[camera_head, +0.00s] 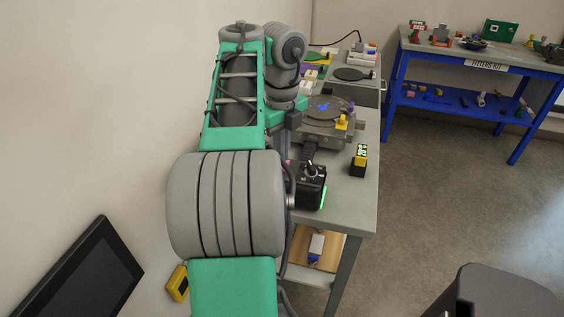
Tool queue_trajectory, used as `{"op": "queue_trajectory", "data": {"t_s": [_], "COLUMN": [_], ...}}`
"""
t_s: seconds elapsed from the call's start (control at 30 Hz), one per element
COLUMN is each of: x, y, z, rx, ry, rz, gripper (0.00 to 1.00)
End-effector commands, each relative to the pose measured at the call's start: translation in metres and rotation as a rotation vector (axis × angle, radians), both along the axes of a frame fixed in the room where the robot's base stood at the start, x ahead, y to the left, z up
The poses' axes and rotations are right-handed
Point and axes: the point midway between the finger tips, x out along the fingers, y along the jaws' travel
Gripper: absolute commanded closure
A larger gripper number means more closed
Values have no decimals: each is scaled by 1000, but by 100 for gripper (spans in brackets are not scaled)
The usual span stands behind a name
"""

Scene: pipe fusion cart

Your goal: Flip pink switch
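I cannot make out a pink switch in the head view. A small purple part (351,107) stands at the right side of a round-topped grey device (330,130) on the cart, too small to identify. A yellow part (342,122) is just below it. Another purple patch (304,69) shows at the back left of the cart, partly behind my arm. My green and grey arm covers the cart's left side. I cannot make out my gripper's fingers; they seem hidden behind the arm.
The grey cart top (365,185) holds a black box with a green glow (311,186) and a yellow-black device (359,160). A blue-framed table (465,60) stands back right. A wall screen (82,272) is at lower left. The floor right of the cart is clear.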

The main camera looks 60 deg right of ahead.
Motion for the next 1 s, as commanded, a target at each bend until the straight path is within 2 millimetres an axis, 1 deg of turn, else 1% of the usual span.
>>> {"op": "queue_trajectory", "data": {"t_s": [0.43,1.0], "x": [0,0], "y": [0,0], "z": [0,-9], "rx": [0,0], "ry": [0,0], "rz": [0,0], "gripper": [100,100]}}
